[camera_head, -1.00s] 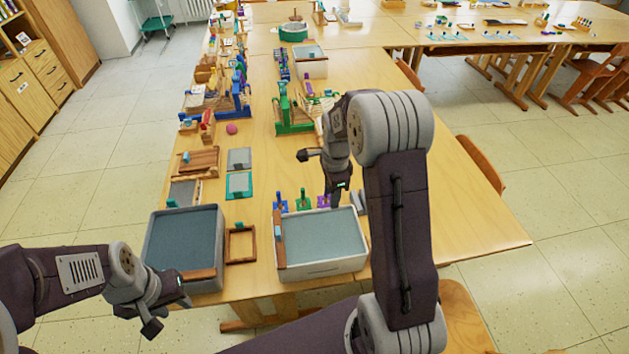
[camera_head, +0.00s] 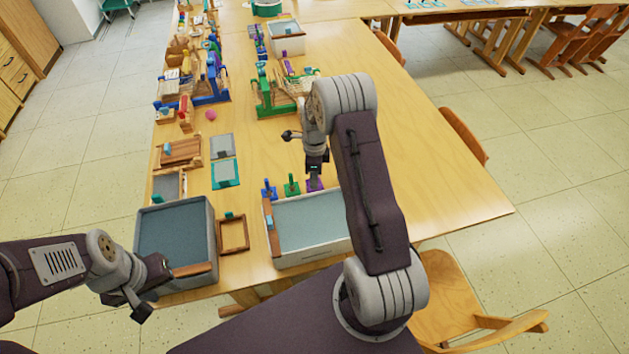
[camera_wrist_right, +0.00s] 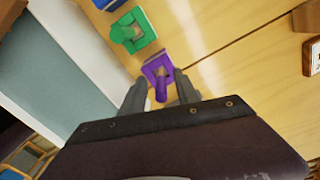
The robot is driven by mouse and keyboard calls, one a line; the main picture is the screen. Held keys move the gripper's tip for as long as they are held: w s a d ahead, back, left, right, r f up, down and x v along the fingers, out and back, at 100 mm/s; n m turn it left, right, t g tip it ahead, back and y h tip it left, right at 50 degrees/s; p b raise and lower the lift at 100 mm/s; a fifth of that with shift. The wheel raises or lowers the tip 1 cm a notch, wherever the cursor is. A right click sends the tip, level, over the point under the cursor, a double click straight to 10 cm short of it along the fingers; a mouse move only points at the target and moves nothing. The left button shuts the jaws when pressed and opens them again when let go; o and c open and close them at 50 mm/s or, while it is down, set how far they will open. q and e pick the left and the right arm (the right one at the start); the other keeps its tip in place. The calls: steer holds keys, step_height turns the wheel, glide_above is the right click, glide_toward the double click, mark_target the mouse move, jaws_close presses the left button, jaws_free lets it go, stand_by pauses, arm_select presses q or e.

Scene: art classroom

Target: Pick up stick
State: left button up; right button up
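A purple piece (camera_wrist_right: 158,72) with an upright stick-like handle and a square frame-shaped base stands on the table. In the head view this purple piece (camera_head: 314,184) is partly hidden under my right gripper (camera_head: 316,172). In the right wrist view the two fingers of my right gripper (camera_wrist_right: 160,95) are apart, one on each side of the purple handle, with gaps. I cannot tell which piece is the task's stick. My left gripper (camera_head: 150,290) hangs at the lower left, by the front of the left grey tub; its fingers are unclear.
A green piece (camera_head: 291,185) and a blue piece (camera_head: 269,190) stand left of the purple one. A white-walled tub (camera_head: 312,252) is just in front, a grey tub (camera_head: 178,232) to its left, and a wooden frame (camera_head: 233,235) between them. The table's right side is clear.

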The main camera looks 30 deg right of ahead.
steer(key=shift+w+f, duration=0.15)
steer(key=shift+f, duration=0.4)
steer(key=shift+r, duration=0.1)
jaws_close()
